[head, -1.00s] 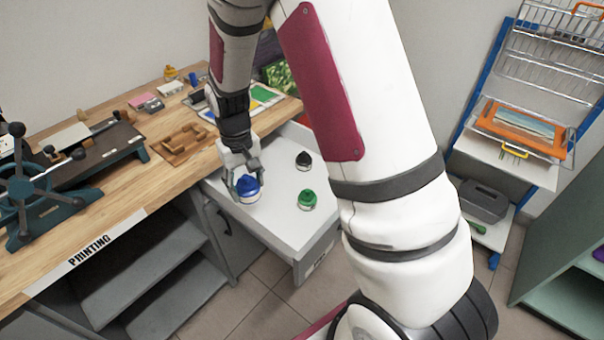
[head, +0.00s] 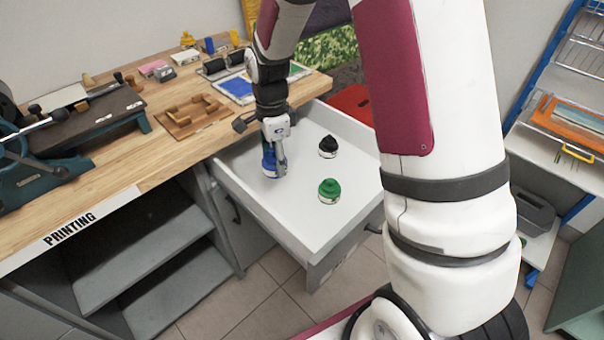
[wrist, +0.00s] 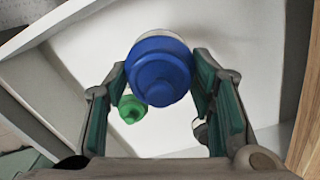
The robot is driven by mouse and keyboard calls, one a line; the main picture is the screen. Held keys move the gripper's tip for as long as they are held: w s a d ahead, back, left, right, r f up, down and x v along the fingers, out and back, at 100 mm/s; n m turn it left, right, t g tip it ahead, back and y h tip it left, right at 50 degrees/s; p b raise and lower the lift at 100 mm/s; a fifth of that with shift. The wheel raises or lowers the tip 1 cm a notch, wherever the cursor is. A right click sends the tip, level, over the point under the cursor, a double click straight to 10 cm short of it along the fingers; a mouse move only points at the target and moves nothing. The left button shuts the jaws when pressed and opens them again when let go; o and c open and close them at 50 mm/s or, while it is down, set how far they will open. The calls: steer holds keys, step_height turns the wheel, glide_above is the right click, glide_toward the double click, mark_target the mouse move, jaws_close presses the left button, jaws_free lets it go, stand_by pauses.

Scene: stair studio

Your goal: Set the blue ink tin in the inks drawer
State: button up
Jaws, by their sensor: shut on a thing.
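The blue ink tin (head: 269,165) is at the left part of the open drawer (head: 305,239), between the fingers of my gripper (head: 275,162). My gripper points down and is shut on the tin. In the wrist view the blue tin (wrist: 160,72) shows large between the green-padded fingers (wrist: 160,95). I cannot tell whether the tin touches the drawer floor. A green tin (head: 329,190) and a black tin (head: 328,147) stand in the drawer to its right. The drawer's front label is not readable.
The wooden bench (head: 150,165), marked PRINTING, borders the drawer on the left, with a wooden frame (head: 192,115) and a dark press (head: 70,135) on it. The drawer floor between the tins and the front wall is clear.

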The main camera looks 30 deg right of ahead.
steer(key=shift+w+f+m, duration=0.1)
steer(key=shift+f+m, duration=0.1)
steer(key=shift+m, duration=0.1)
step_height(320, 180, down, 10)
steer(key=shift+r+b, duration=0.1)
steer(key=shift+b, duration=0.55)
steer(key=o, duration=1.5)
